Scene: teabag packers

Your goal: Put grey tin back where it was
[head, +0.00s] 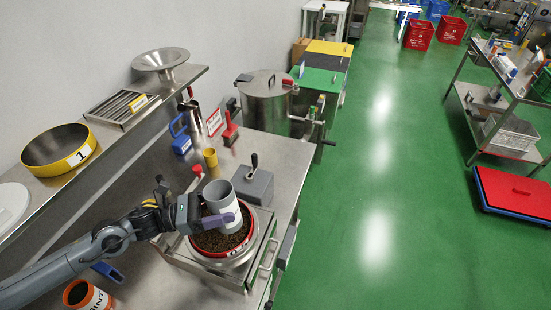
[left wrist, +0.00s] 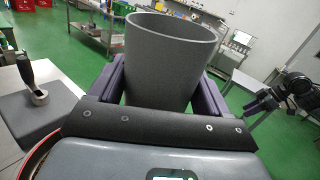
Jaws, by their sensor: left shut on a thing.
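The grey tin (head: 222,196) is an open-topped cylinder with a white label on its side. My left gripper (head: 222,216) is shut on it and holds it above a red-rimmed round pan (head: 206,243) of dark tea leaves. In the left wrist view the tin (left wrist: 172,62) stands between the purple fingers of my left gripper (left wrist: 160,85), its open rim up. The lower part of the tin is hidden there by the gripper body. My right gripper is not in the head view.
A grey block with a black-knobbed lever (head: 254,186) stands just behind the pan. A white and orange tin (head: 88,296) sits at the lower left. A yellow cup (head: 210,157) and blue and red tools stand farther back. A steel shelf (head: 140,120) runs along the wall.

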